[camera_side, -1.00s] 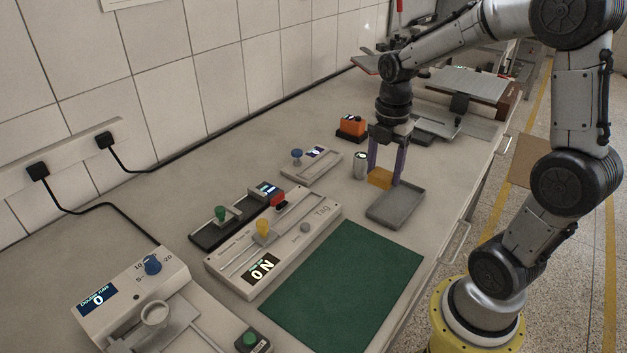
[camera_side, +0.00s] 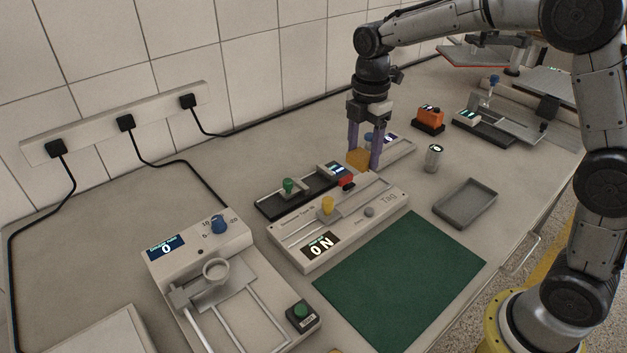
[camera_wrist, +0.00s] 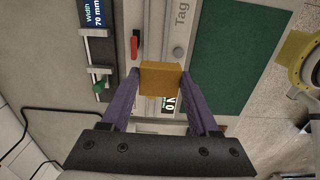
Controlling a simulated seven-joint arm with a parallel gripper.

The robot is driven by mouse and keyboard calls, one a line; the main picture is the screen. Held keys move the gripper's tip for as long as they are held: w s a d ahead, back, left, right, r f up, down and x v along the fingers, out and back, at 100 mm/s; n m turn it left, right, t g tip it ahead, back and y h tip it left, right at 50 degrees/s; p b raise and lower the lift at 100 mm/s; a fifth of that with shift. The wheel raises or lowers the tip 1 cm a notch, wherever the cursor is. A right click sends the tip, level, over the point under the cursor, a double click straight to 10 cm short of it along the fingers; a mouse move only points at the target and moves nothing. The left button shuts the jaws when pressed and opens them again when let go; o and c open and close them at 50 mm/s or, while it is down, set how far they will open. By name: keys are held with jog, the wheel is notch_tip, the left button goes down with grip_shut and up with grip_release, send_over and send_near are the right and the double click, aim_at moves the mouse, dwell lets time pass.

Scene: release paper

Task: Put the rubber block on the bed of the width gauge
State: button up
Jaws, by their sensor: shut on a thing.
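My gripper (camera_side: 364,163) points down with its purple fingers shut on the orange-yellow rubber block (camera_side: 357,159). The block (camera_wrist: 160,78) shows between the fingertips in the wrist view, held above the bench. The width gauge (camera_side: 272,207) is the black device with a green knob (camera_side: 288,186), left of and nearer the camera than the block. In the wrist view the gauge (camera_wrist: 99,52) is at upper left, its screen reading "Width 70 mm". The block is apart from the gauge there and overlaps the pale Tag device. How high it hangs is hard to tell.
The pale Tag device (camera_side: 378,211) with yellow and red knobs lies alongside the gauge. A device with a blue knob (camera_side: 369,138) stands behind the fingers. A grey tray (camera_side: 466,203), a metal cylinder (camera_side: 433,158) and a green mat (camera_side: 400,280) lie to the right.

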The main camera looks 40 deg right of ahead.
jog(key=w+f, duration=0.4)
jog(key=w, duration=0.5)
send_over(316, 181)
jog(key=f, duration=0.5)
jog(key=shift+s, duration=0.3)
jog(key=shift+w+f, duration=0.45)
jog(key=shift+f, duration=1.55)
jog(key=shift+f, duration=0.15)
jog(key=o, duration=1.4)
jog(key=shift+c, duration=0.2)
